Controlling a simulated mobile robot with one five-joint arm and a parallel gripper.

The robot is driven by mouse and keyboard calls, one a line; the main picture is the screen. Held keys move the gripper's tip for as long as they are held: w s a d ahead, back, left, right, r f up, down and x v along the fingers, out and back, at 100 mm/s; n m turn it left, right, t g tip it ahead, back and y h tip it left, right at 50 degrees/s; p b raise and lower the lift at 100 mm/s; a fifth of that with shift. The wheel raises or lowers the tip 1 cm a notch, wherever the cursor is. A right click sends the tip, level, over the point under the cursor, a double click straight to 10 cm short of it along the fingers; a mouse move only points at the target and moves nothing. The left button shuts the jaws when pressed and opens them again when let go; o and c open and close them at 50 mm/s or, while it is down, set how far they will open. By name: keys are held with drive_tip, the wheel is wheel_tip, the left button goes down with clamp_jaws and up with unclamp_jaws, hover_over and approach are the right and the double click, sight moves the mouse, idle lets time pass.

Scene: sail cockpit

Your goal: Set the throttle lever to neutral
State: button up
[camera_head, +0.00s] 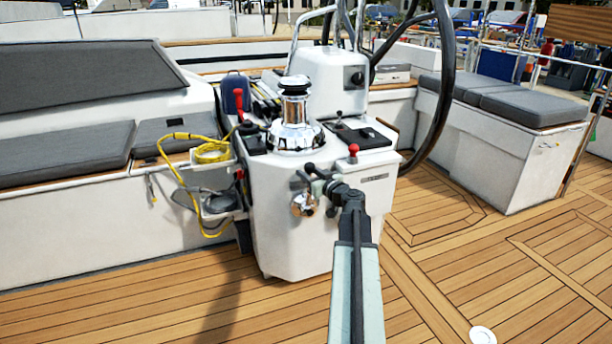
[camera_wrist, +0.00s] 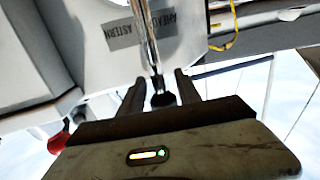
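The throttle lever is a chrome rod (camera_wrist: 150,45) with a black knob (camera_wrist: 163,98) at its end. In the wrist view, the knob lies between the two fingers of my gripper (camera_wrist: 161,92), with a visible gap to each finger. A grey plate marked ASTERN and AHEAD (camera_wrist: 142,35) is on the white panel beside the rod; its text appears upside down. In the head view, my gripper (camera_head: 318,178) reaches the front of the white console, above a chrome hub (camera_head: 304,204). There the gripper largely covers the lever, so its angle is hard to tell.
A yellow rope (camera_head: 210,152) hangs at left. A steering wheel (camera_head: 440,90) stands behind.

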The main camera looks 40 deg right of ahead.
drive_tip(key=shift+s, duration=0.1)
drive_tip(key=v, duration=0.7)
drive_tip(key=shift+s, duration=0.3)
drive_tip(key=shift+a, duration=0.15)
